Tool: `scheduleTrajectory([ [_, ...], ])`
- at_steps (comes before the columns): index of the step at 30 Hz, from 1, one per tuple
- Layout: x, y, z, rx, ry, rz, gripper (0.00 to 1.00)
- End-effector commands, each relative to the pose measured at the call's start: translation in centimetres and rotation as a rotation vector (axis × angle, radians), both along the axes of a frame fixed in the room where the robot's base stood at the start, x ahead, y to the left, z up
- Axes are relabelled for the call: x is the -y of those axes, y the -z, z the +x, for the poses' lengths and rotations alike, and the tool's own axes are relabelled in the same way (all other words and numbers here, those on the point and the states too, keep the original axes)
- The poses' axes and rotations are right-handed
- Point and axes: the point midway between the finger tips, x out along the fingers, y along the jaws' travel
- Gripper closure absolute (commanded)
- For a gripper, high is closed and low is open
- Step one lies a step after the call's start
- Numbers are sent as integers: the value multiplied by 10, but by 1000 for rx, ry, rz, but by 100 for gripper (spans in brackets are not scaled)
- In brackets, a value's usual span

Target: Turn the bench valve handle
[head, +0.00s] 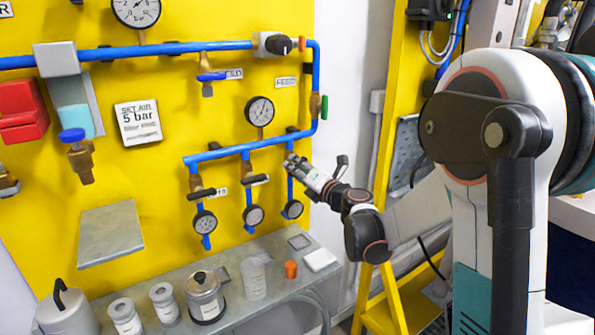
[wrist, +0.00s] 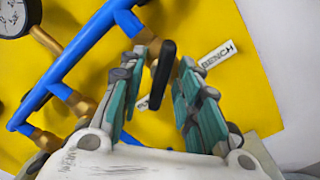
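The bench valve handle (wrist: 164,62) is a short black lever in the wrist view, beside the white BENCH label (wrist: 217,54). My gripper (wrist: 168,66) is open, with one teal finger on each side of the handle. The handle lies between the fingertips; a gap shows toward the right finger, and I cannot tell whether the left finger touches it. In the head view my gripper (head: 289,163) is at the rightmost of three blue drop pipes and hides the bench handle there. Part of the brass valve body behind the left finger is hidden.
Two similar black handles, on the left (head: 201,194) and middle (head: 254,180) drop pipes, sit left of my gripper. Small gauges (head: 292,209) hang below. A metal shelf (head: 236,318) under the panel holds canisters, a clear beaker (head: 254,279) and an orange cup (head: 290,269).

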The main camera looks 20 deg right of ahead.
Motion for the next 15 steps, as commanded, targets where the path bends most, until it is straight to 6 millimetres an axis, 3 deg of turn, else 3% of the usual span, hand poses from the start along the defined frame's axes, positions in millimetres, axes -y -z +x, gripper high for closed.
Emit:
scheduleTrajectory([
  [6, 0, 0, 0, 0, 0, 0, 69],
  [10, 0, 0, 0, 0, 0, 0, 99],
  [15, 0, 0, 0, 0, 0, 0, 100],
])
